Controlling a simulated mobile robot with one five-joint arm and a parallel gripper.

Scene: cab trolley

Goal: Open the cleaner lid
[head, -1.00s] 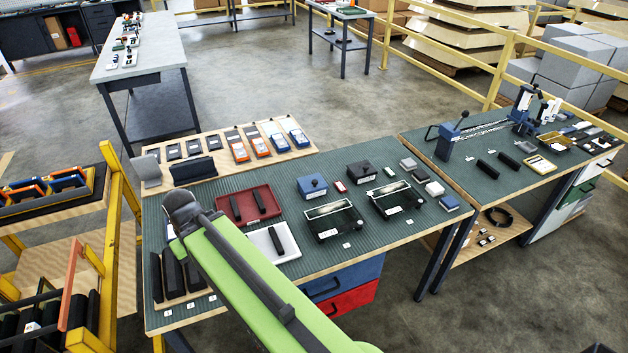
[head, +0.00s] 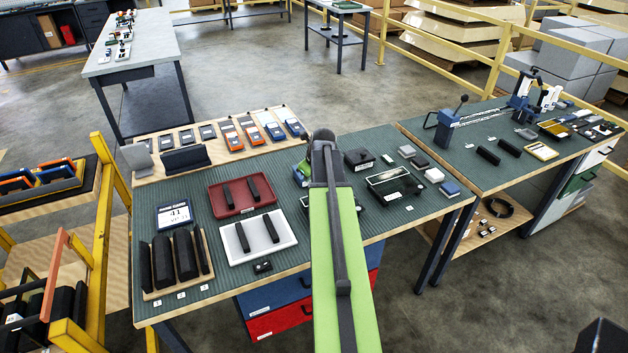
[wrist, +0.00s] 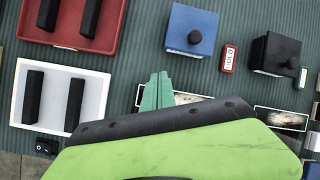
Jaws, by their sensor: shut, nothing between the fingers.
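My gripper (wrist: 158,80) shows teal in the wrist view, its fingers together and empty. It is over the bench, in front of a blue box with a black knob (wrist: 192,30), and overlaps the left end of a pale-windowed unit (wrist: 190,98). Whether it touches is unclear. A black box with a knob (wrist: 274,54) stands to the right, with a second windowed unit (wrist: 282,118) in front of it. The second unit also shows in the head view (head: 396,186). My arm hides most of the first unit there. I cannot tell which one is the cleaner.
A red tray (head: 215,212) and a white tray (head: 288,236), each holding two black bars, lie to the left. A small red-and-white block (wrist: 229,58) lies between the boxes. Small blocks (head: 433,175) are at the right. A second bench (head: 480,170) adjoins.

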